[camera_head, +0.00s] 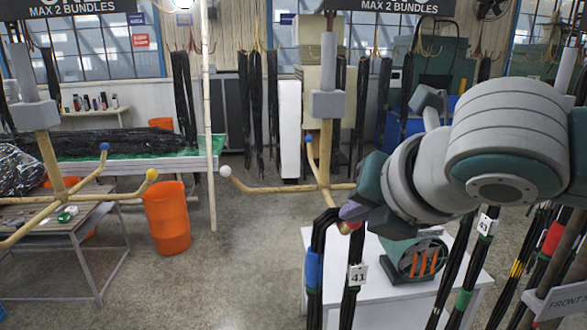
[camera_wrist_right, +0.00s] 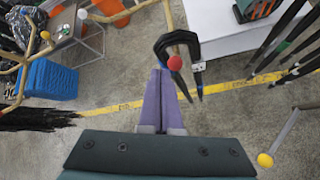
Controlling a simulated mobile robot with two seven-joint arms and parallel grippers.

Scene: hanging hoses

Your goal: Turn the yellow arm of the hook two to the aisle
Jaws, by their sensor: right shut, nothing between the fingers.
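The middle hook (camera_head: 324,165) hangs on a grey post under a sign whose number is cut off. Its white-tipped arm (camera_head: 265,189) points left, its blue-tipped arm (camera_head: 310,155) points back, and a red tip (camera_head: 355,226) shows by my gripper. Another arm runs right behind my right arm; its tip is hidden. My right gripper (camera_head: 352,212) has purple fingers, shut and empty, close to the red tip. In the wrist view the fingers (camera_wrist_right: 160,85) lie beside the red ball (camera_wrist_right: 174,63). A yellow ball (camera_wrist_right: 265,160) shows there at lower right; I cannot tell its hook. My left gripper is out of view.
Black hoses (camera_head: 318,265) hang around the red tip, one tagged 41. A white table (camera_head: 400,298) with a reel stands behind. The left hook (camera_head: 55,170) carries blue and yellow tips. An orange bin (camera_head: 167,220) stands on the left; the floor (camera_head: 240,270) between is clear.

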